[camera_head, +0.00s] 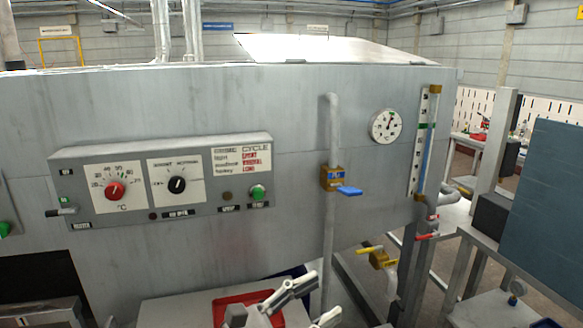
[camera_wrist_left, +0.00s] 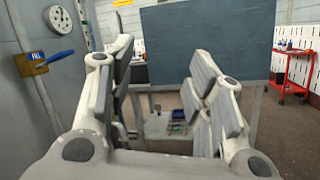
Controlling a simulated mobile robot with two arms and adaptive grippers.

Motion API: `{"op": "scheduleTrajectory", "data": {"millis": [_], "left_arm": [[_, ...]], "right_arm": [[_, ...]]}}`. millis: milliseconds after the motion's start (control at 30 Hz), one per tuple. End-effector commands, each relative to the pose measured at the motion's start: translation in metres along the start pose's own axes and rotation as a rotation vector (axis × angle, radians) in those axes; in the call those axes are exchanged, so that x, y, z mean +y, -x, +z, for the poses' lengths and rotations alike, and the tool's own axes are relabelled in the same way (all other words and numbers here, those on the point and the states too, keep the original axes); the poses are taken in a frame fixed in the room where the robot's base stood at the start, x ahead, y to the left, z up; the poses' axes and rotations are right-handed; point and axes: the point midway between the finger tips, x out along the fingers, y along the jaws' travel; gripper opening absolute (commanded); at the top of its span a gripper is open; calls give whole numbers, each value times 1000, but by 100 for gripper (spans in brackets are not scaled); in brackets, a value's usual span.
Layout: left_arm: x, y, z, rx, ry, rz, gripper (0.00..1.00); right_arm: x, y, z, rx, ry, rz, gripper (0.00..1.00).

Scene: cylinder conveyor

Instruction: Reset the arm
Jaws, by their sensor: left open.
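My left gripper (camera_head: 318,298) is at the bottom edge of the head view, in front of the grey machine (camera_head: 300,100). Only part of it shows. In the left wrist view my left gripper (camera_wrist_left: 163,72) has its two fingers wide apart, with nothing held between them. It points past the machine's side toward a dark blue-grey panel (camera_wrist_left: 210,35). My right gripper is not in either view.
A control box (camera_head: 160,180) with knobs sits on the machine. A blue-handled valve (camera_head: 332,180) stands out from its front, near a round gauge (camera_head: 385,126). A red tray (camera_head: 225,304) lies partly behind my left gripper. A red cart (camera_wrist_left: 293,75) stands farther back.

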Motion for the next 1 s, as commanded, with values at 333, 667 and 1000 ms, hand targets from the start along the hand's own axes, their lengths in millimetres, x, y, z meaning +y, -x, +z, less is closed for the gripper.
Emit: {"op": "scheduleTrajectory", "data": {"millis": [333,667,1000], "left_arm": [[98,98,-1,-371,986,676,48],[84,244,-107,-741,1815,1377,48],[-61,351,-176,950,-1999,-1918,48]], "right_arm": [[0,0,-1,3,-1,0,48],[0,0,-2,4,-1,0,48],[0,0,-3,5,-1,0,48]]}}
